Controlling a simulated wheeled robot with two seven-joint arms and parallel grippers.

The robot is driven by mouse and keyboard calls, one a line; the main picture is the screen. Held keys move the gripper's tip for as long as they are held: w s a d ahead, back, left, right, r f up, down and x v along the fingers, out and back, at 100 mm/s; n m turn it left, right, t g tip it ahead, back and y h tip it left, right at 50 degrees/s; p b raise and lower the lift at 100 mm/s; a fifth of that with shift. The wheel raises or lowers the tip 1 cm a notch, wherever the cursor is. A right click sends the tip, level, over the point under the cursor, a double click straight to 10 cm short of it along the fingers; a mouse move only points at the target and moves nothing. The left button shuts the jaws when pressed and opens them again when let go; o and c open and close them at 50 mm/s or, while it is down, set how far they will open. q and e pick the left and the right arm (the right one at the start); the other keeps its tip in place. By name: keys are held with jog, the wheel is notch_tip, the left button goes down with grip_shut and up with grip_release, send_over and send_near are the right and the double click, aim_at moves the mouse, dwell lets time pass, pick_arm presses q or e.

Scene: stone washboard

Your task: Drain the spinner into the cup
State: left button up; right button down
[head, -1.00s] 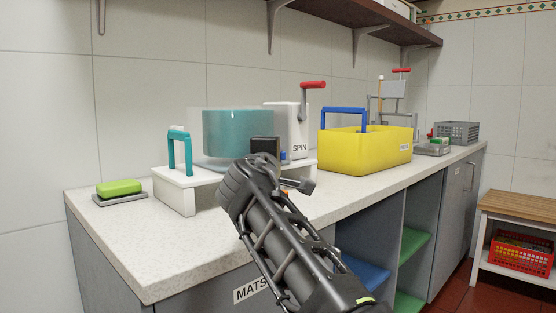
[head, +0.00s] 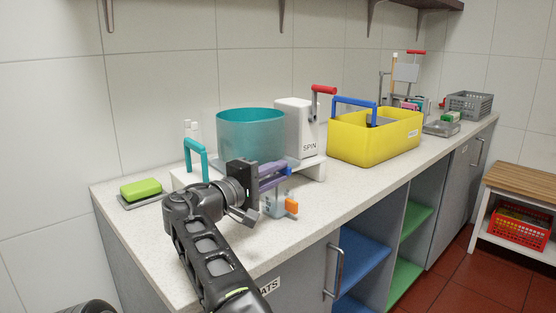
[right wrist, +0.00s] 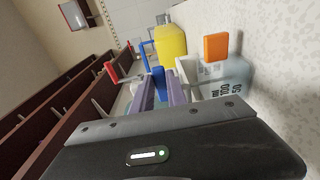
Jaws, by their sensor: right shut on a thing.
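The spinner has a teal tub (head: 252,138) on a white stand (head: 312,171), beside a white SPIN housing (head: 296,125) with a red crank handle (head: 323,89). A small blue tap piece (head: 288,171) is at the stand's front; it also shows in the right wrist view (right wrist: 158,72). My right gripper (head: 274,174) is shut, its purple fingers closed on the blue piece. A clear cup (head: 272,207) with an orange handle (head: 292,206) stands on the counter just below the fingers. Its volume marks show in the right wrist view (right wrist: 228,78). Liquid flow cannot be made out.
A teal handle (head: 195,158) stands at the stand's left end. A green sponge (head: 141,188) lies on a grey dish at the left. A yellow caddy (head: 375,137) with a blue handle is to the right. The front strip of counter is mostly clear.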

jog(key=shift+d, duration=0.1)
jog(key=c, duration=1.3)
grip_release()
jog(key=v, duration=0.7)
jog(key=shift+s+a, duration=0.25)
